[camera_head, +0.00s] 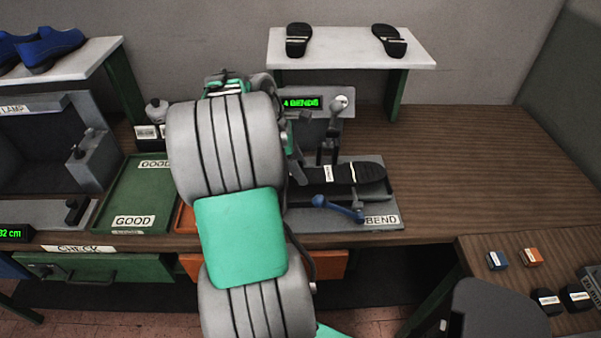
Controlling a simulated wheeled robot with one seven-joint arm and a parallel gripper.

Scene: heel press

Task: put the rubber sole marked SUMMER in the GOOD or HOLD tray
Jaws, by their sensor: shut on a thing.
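A black rubber sole (360,175) with a small white label lies level over the bend machine (390,217); the label is too small to read. My gripper (299,175) is at the sole's left end and shut on it, its fingers partly hidden by my arm. I cannot tell whether the sole rests on the machine. The green GOOD tray (112,220) stands left of my arm and looks empty where it shows. An orange tray (186,219) is mostly hidden behind my arm, with no label visible.
The machine has a blue lever (338,208), an upright lever (336,112) and a display (301,103) that seems to read 4 BENDS. The bench (470,170) is clear to the right.

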